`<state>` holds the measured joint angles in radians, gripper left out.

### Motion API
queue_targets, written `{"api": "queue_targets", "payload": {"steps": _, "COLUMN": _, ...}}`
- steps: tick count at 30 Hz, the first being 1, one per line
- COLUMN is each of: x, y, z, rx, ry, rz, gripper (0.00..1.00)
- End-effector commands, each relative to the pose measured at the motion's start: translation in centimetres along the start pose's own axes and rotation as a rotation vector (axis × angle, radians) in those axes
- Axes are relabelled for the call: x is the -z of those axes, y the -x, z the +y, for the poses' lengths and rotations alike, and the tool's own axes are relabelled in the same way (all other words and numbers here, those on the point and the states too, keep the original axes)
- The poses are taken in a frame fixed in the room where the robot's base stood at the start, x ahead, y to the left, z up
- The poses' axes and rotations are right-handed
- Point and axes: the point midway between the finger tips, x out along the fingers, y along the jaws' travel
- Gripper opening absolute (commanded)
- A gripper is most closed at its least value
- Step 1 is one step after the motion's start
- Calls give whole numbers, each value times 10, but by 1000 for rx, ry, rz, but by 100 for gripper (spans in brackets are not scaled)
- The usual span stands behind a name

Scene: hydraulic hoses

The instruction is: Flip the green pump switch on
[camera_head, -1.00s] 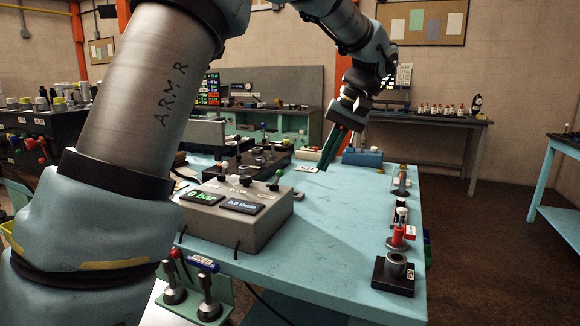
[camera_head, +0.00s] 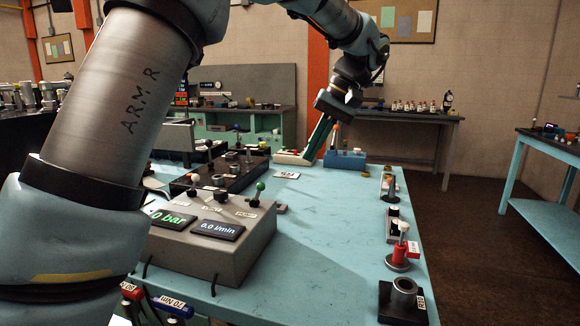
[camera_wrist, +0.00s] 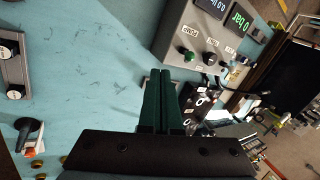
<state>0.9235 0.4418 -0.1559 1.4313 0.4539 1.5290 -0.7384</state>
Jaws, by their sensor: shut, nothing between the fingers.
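The green-knobbed pump switch (camera_head: 260,187) stands up from the right end of the sloped top of a grey control box (camera_head: 262,240). In the wrist view the green knob (camera_wrist: 187,55) is beside a label reading PUMP. The box displays read 0 bar (camera_wrist: 238,19) and 0.0 l/min (camera_head: 217,229). My gripper (camera_head: 305,163) has dark green fingers, shut and empty, pointing down over the far part of the bench, behind and right of the switch. In the wrist view the fingertips (camera_wrist: 161,72) appear below and left of the knob, apart from it.
A black valve block (camera_head: 225,172) sits just behind the box. A blue holder (camera_head: 345,160) stands at the bench's far end. Several fittings, including a red one (camera_head: 401,255), line the right edge. The middle of the blue bench top (camera_head: 330,225) is clear.

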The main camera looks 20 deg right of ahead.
Motion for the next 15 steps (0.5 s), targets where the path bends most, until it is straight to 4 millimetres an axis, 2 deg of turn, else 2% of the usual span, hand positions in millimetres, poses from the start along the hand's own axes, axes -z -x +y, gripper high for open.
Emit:
{"api": "queue_targets", "payload": {"steps": 5, "x": -1, "y": -27, "z": -2, "rx": 3, "ry": 0, "rz": -6, "gripper": 0}}
{"api": "queue_targets", "payload": {"steps": 15, "x": -1, "y": -96, "z": -2, "rx": 2, "ry": -1, "rz": -6, "gripper": 0}}
